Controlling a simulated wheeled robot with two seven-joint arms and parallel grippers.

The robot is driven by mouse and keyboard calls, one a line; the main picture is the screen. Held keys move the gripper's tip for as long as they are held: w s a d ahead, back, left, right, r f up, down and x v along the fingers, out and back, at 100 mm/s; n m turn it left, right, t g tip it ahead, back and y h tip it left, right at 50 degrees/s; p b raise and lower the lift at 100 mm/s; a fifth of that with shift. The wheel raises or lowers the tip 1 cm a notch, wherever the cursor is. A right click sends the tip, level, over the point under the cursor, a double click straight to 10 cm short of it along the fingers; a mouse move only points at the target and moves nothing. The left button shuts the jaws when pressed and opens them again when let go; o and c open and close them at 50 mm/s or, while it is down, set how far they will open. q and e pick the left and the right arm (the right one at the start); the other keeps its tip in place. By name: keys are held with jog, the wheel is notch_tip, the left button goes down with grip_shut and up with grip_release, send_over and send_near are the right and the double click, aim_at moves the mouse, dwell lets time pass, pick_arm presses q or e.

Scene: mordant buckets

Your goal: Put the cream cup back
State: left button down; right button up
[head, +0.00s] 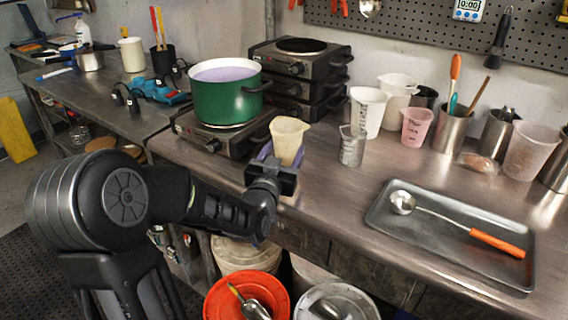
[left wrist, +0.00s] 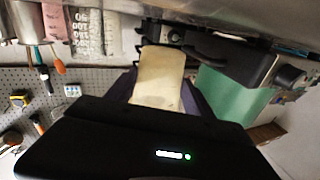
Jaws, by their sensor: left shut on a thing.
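The cream cup (head: 288,141) is upright near the front edge of the steel counter, in front of the hot plate with the green pot. My left gripper (head: 272,158) is shut on it from the front. In the left wrist view the cream cup (left wrist: 158,78) sits between the two fingers. The cup's lower part is partly hidden by the gripper in the head view, so I cannot tell whether it touches the counter. My right gripper is in neither view.
The green pot (head: 226,98) stands on a hot plate behind and left. Measuring cups, including a pink one (head: 416,128), line the back. A metal tray (head: 455,262) holds an orange-handled ladle (head: 490,240).

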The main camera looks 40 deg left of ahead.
aim_at(284, 163)
pick_arm(q)
notch_tip(284, 163, down, 4)
jog(key=shift+r, duration=0.2)
jog(key=shift+f+b, duration=0.15)
jog(key=shift+b, duration=0.2)
jog(key=shift+c, duration=2)
grip_release()
